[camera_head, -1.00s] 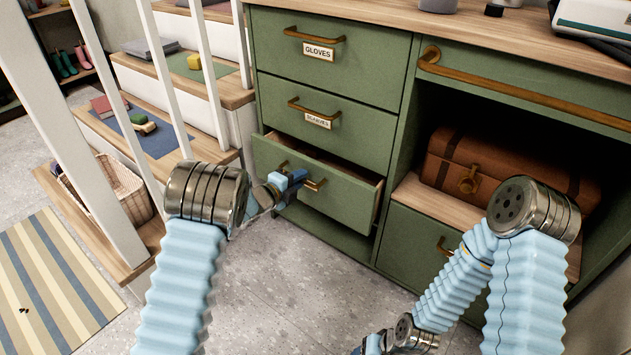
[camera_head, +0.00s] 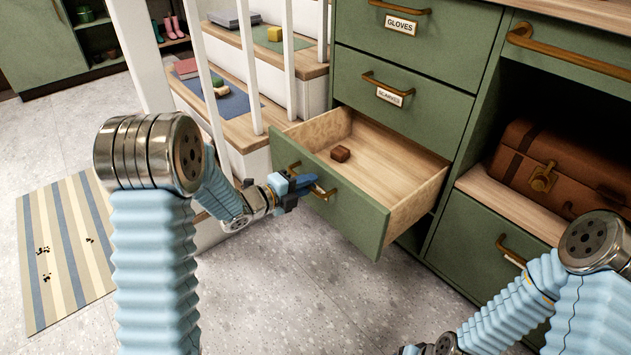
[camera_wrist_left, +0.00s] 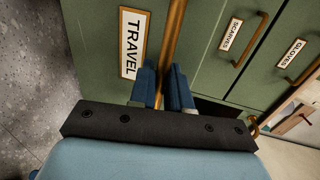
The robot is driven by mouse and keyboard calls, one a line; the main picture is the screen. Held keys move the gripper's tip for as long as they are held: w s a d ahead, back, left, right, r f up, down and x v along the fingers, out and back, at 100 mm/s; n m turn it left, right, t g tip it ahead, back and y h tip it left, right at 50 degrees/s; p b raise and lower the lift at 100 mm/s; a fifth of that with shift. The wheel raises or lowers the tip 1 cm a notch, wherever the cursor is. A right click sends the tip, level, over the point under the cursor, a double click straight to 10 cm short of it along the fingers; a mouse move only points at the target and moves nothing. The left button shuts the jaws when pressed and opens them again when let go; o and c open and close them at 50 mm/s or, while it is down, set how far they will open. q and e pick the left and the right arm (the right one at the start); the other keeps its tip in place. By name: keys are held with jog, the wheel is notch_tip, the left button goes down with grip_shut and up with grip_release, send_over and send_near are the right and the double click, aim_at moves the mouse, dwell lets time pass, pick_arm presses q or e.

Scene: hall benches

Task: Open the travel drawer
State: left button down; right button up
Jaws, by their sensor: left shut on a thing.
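The travel drawer (camera_head: 352,212) is the lowest of the left stack of green drawers and stands well out of the cabinet. My left gripper (camera_head: 307,184) is shut on the drawer's brass handle (camera_head: 327,194); the handle also runs between the blue fingers in the left wrist view (camera_wrist_left: 174,40). Of my right arm, links show at the lower right; its gripper is out of the picture.
The gloves drawer (camera_head: 387,48) and scarves drawer (camera_head: 420,102) above are closed. A brown suitcase (camera_head: 545,165) sits in the open shelf at right. Stairs with white balusters (camera_head: 247,65) stand left of the drawer. A striped rug (camera_head: 66,250) lies at left; grey floor in front is clear.

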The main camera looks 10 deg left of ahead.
pick_arm(q)
jog(key=shift+s+a, duration=0.1)
jog(key=shift+a, duration=0.1)
jog(key=c, duration=1.3)
grip_release()
jog(key=shift+c, duration=0.2)
jog(key=p+v, duration=0.1)
jog(key=v, duration=1.2)
jog(key=shift+s+a, duration=0.2)
jog(key=shift+s, duration=0.1)
